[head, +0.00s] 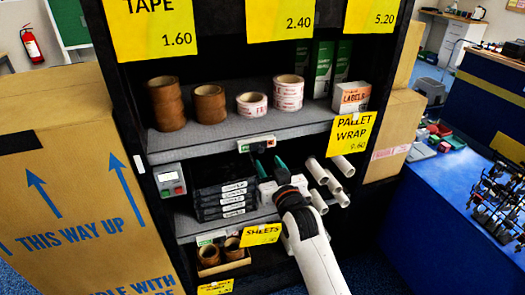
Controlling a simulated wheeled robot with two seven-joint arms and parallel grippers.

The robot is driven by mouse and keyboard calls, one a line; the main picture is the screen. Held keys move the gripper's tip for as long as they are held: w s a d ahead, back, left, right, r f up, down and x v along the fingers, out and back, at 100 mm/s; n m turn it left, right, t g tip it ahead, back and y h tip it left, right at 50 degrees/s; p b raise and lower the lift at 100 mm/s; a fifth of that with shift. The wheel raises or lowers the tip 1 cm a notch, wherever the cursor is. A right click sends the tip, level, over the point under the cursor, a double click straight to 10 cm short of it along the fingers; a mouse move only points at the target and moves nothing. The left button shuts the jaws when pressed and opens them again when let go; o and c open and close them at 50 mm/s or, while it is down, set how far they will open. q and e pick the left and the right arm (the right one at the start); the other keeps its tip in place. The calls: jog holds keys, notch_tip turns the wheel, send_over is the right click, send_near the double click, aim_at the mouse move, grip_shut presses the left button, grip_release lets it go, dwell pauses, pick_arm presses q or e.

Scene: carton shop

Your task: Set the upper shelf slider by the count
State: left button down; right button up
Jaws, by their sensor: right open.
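The upper shelf (225,131) holds brown tape rolls (166,103) at the left, another brown stack (209,104), and red-and-white rolls (252,105) with a taller stack (288,92) beside them. The upper shelf slider (257,143) is a pale strip on the shelf's front edge, with green at its left and red at its right. Its exact setting is too small to read. My right gripper (269,168) is open just below the slider, fingers pointing up toward it, apart from it as far as I can tell. My left gripper is not in view.
A labels box (351,97) stands at the shelf's right end. Below are black packs (224,200), white tubes (329,182) and a grey button box (170,181). A large carton (75,190) stands left; a blue table (445,215) is at right.

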aim_at(261, 151)
jog(key=x, duration=0.6)
jog(key=shift+w, duration=0.15)
grip_shut()
